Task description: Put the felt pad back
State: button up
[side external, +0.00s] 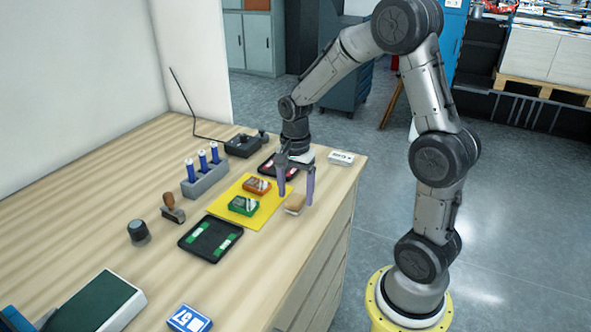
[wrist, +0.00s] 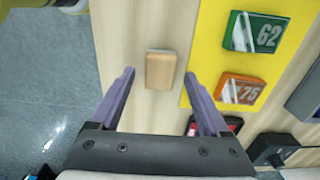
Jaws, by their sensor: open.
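A small tan block (side external: 294,205), which I take to be the felt pad, lies on the wooden table (side external: 75,195) near its right edge, beside the yellow mat (side external: 228,216). In the wrist view the block (wrist: 160,70) sits ahead of my open fingers, roughly centred between their tips. My gripper (side external: 296,196) points down above the block, empty and open. In the wrist view my gripper (wrist: 159,74) shows both purple fingers apart, with nothing between them. I cannot tell the exact height gap.
On the mat are a green box marked 62 (wrist: 255,33) and an orange box marked 75 (wrist: 240,90). A black tray with green markings (side external: 210,240), a stamp (side external: 173,209), a grey pen holder (side external: 205,181) and a white box (side external: 341,158) stand around.

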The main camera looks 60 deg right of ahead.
aim_at(295, 199)
notch_tip(295, 199, up, 9)
jog(key=s+a+r+n+t, duration=0.2)
jog(key=s+a+n, duration=0.4)
jog(key=n, duration=0.3)
jog(key=s+a+r+n+t, duration=0.2)
jog(key=s+a+n, duration=0.4)
jog(key=s+n, duration=0.3)
jog(key=shift+r+t, duration=0.25)
jog(key=shift+t, duration=0.55)
